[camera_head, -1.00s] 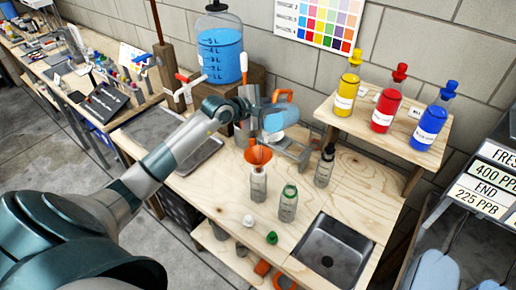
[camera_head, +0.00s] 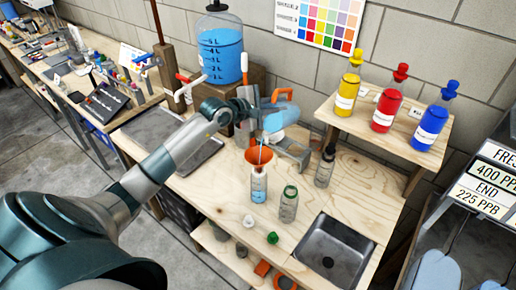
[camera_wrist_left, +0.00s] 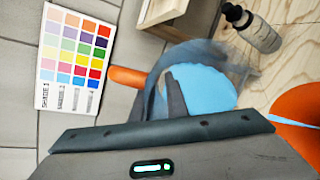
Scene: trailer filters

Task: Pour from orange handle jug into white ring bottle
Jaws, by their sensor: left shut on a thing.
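My left gripper (camera_head: 256,108) is shut on the jug (camera_head: 284,116) with the orange handle (camera_head: 283,94). The jug holds blue liquid and is tilted above the orange funnel (camera_head: 259,156). A thin light-blue stream runs down into the funnel. The funnel sits in the mouth of a labelled bottle (camera_head: 258,188), which has blue liquid inside. The funnel hides the bottle's neck, so I cannot see its ring. In the left wrist view, the jug (camera_wrist_left: 205,88) shows blue liquid between and beyond my dark fingers, with the funnel (camera_wrist_left: 297,105) at the right edge. My right gripper is out of view.
A green-ringed bottle (camera_head: 288,205) stands close right of the funnel bottle, and a dark-topped bottle (camera_head: 325,166) behind it. A white cap (camera_head: 248,221) and a green cap (camera_head: 272,238) lie in front. A sink (camera_head: 332,252) is at the right. A large blue tank (camera_head: 220,50) stands behind.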

